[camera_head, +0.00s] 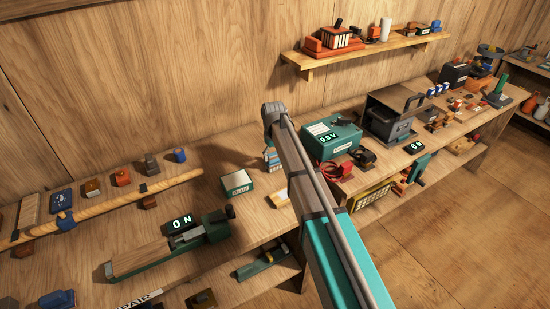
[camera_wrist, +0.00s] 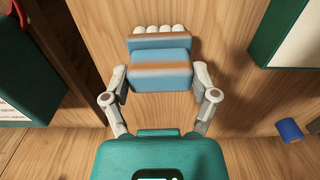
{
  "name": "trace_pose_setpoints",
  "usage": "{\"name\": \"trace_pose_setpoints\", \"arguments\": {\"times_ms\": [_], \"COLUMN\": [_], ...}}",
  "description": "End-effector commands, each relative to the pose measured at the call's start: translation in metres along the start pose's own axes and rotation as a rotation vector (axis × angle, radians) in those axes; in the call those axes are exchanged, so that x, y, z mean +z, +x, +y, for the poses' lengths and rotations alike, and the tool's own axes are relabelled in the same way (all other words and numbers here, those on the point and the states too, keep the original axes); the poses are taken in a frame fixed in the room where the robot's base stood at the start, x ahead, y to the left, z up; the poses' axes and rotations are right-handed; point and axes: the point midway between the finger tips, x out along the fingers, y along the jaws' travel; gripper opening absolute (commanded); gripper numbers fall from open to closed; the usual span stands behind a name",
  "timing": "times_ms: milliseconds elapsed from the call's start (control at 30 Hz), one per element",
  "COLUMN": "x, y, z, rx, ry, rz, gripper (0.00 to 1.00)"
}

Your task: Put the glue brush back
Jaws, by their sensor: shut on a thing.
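My gripper (camera_head: 271,163) is shut on a blue, banded thing, which seems to be the glue brush (camera_wrist: 160,70). In the wrist view it has an orange-brown band and a row of white rounded tips at its far end. The grey fingers of my gripper (camera_wrist: 160,82) press its two sides. In the head view the brush (camera_head: 272,156) shows as a small striped piece below the arm's end, seemingly above the bench.
A blue mug (camera_head: 180,155) stands by the wall. Bare bench lies behind the glue box.

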Motion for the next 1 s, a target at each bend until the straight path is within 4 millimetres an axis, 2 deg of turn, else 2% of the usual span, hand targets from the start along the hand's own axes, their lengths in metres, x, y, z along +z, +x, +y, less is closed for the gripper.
{"name": "trace_pose_setpoints", "arguments": {"times_ms": [400,433,533,567,1000], "x": [0.0000,0.0000,0.0000,0.0000,0.0001], "y": [0.0035,0.0033,0.0024,0.0024,0.0019], "z": [-0.0001,-0.0001,0.0000,0.0000,0.0002], "rx": [0.000,0.000,0.000,0.000,0.000], "ry": [0.000,0.000,0.000,0.000,0.000], "rz": [0.000,0.000,0.000,0.000,0.000], "gripper": [0.38,0.78,0.97,1.00,1.00]}}
